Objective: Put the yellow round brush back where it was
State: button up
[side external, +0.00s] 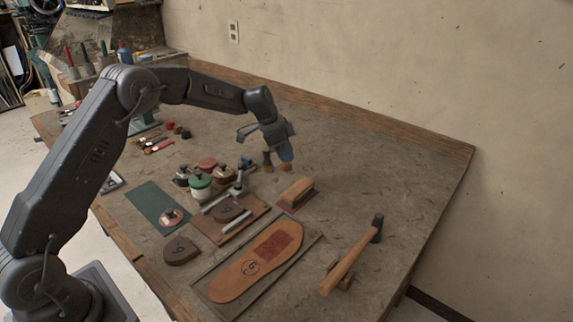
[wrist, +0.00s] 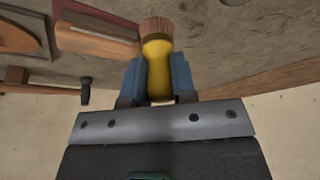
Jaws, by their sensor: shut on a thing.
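The yellow round brush (wrist: 157,68) has a yellow handle and brown bristles, which point away from my gripper in the wrist view. My gripper (wrist: 158,78) is shut on its handle, with one blue finger on each side. In the side external view my gripper (side external: 277,165) is above the bench, behind the wooden block brush. The yellow brush cannot be made out clearly there, so its height above the bench is hard to tell.
A wooden block brush (side external: 297,193) lies in front of my gripper. Several jars, such as one with a green label (side external: 200,187), stand to the left. A sole (side external: 257,268) and a hammer (side external: 352,255) lie nearer. The bench (side external: 400,180) is clear to the right.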

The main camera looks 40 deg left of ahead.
aim_at(287, 165)
jog(key=shift+w+d+f, duration=0.1)
jog(key=shift+d+f, duration=0.05)
jog(key=shift+f, duration=1.95)
jog(key=shift+f, duration=0.15)
jog(key=o, duration=0.9)
